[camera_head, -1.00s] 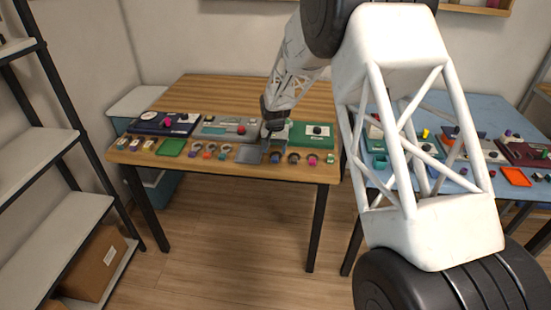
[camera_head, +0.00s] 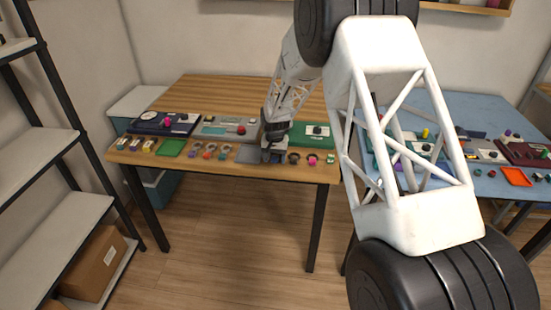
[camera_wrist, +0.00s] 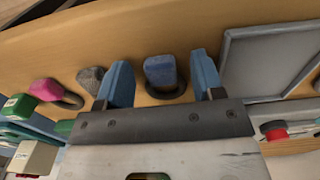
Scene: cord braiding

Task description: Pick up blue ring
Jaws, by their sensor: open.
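The blue ring shows in the wrist view as a blue block (camera_wrist: 160,71) on a dark round band, on the wooden table. My gripper (camera_wrist: 162,66) is open, with one blue-grey finger on each side of the blue block and a visible gap on both sides. The rear of the band is partly hidden by the gripper's body. In the head view my gripper (camera_head: 270,155) is down at the front row of rings and hides the blue ring.
A grey ring (camera_wrist: 91,79) and a pink ring (camera_wrist: 47,90) lie to the left in the wrist view. A grey tray (camera_wrist: 265,58) lies close on the right. In the head view, a green board (camera_head: 311,135) and a grey board (camera_head: 225,128) stand behind the row.

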